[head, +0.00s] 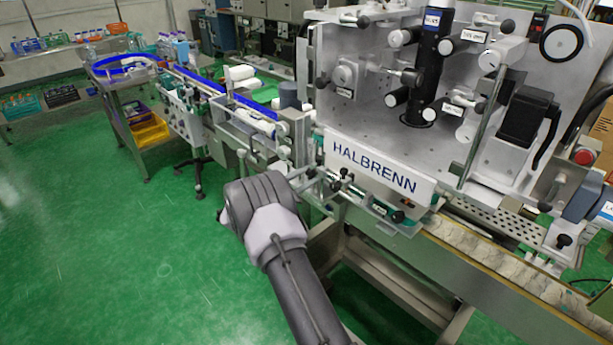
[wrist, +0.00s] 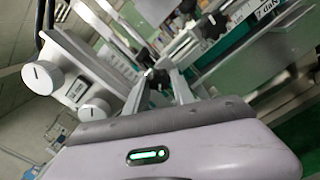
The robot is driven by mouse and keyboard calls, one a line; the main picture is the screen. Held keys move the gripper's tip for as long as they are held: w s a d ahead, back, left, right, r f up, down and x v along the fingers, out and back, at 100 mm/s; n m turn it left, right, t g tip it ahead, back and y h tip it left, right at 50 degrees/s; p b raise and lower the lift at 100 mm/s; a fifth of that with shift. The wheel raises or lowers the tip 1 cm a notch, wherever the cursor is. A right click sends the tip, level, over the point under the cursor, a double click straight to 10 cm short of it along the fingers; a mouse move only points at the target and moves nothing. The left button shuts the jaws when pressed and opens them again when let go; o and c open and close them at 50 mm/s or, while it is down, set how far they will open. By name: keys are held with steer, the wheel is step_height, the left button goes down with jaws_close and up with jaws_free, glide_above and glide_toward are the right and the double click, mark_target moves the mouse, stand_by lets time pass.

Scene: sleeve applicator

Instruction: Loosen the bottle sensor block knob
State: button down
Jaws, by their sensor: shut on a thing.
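In the wrist view a small black knob (wrist: 157,77) sits between the tips of my gripper (wrist: 158,84), whose two grey fingers are shut on it. The knob appears to be on the bottle sensor block, but the block is mostly hidden. In the head view my gripper (head: 316,179) reaches the front of the conveyor, just left of the HALBRENN panel. The fingers are small there and the held knob cannot be made out clearly.
The HALBRENN machine (head: 374,168) stands close behind and to the right of my gripper. The blue-edged conveyor (head: 202,84) runs to the back left. Rails and other black knobs crowd the conveyor front. The green floor (head: 110,250) at the left is clear.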

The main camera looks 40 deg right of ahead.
steer(key=shift+s+f+n, duration=0.1)
steer(key=shift+f+n, duration=0.15)
steer(key=shift+n, duration=0.15)
steer(key=c, duration=1.4)
jaws_free()
steer(key=o, duration=0.3)
steer(key=shift+r, duration=0.1)
steer(key=shift+a, duration=0.15)
steer(key=a+p, duration=0.1)
steer(key=a, duration=0.4)
steer(key=s+a+p, duration=0.1)
steer(key=a+p, duration=0.1)
steer(key=a, duration=0.4)
steer(key=a+p, duration=0.1)
steer(key=a, duration=0.5)
steer(key=shift+s+a, duration=0.1)
steer(key=shift+s, duration=0.05)
